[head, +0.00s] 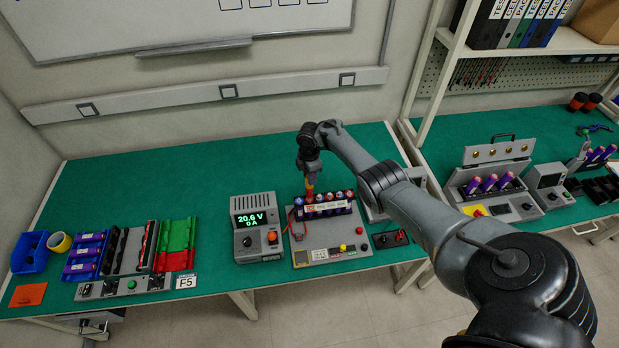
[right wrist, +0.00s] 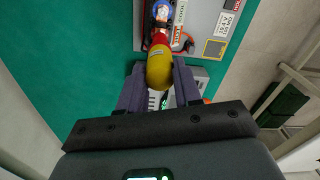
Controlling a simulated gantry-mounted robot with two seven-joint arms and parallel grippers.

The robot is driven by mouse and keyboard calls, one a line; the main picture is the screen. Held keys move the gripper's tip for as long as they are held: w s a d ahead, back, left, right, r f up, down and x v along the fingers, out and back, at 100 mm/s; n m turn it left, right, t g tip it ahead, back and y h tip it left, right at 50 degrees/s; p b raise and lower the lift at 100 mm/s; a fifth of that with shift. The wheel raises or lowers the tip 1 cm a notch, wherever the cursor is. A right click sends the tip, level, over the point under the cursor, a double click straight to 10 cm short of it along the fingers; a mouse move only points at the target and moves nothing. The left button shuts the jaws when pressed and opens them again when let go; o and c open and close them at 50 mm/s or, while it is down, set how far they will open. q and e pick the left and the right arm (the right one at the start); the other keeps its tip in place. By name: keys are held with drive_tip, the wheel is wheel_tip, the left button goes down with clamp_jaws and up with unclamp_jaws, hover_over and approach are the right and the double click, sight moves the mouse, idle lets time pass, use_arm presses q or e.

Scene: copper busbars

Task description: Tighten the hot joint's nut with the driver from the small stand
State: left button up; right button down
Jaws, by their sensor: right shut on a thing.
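My right gripper (head: 309,178) is over the left end of a row of dark cylinders with blue tops (head: 338,197) on a grey test board (head: 318,257). It is shut on a driver with a yellow handle (right wrist: 160,68), which stands between the two fingers in the right wrist view. The driver's red and orange lower part (head: 309,192) points down at the left end of the row. The nut and the contact at the driver's tip are too small to tell. I cannot make out the small stand for certain. My left gripper is not in view.
A meter box (head: 257,226) reading 20.6 V and 0 A stands left of the board. A dark tray (head: 390,239) lies at its right. Battery racks (head: 120,250) and a blue bin (head: 29,251) are farther left. The green bench between is clear.

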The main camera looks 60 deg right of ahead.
drive_tip(key=n, duration=0.2)
drive_tip(key=n+b, duration=0.1)
drive_tip(key=n, duration=0.1)
drive_tip(key=shift+d+f, duration=0.1)
drive_tip(key=shift+f, duration=0.1)
drive_tip(key=shift+n+b, duration=0.35)
drive_tip(key=shift+n, duration=0.05)
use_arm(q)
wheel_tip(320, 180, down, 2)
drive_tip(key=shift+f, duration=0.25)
use_arm(e)
drive_tip(key=shift+r, duration=0.2)
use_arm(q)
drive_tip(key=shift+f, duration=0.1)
use_arm(e)
drive_tip(key=shift+f, duration=0.15)
drive_tip(key=shift+f+b, duration=0.55)
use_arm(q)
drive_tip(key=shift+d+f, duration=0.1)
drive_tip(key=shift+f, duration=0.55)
use_arm(e)
drive_tip(key=shift+f, duration=0.25)
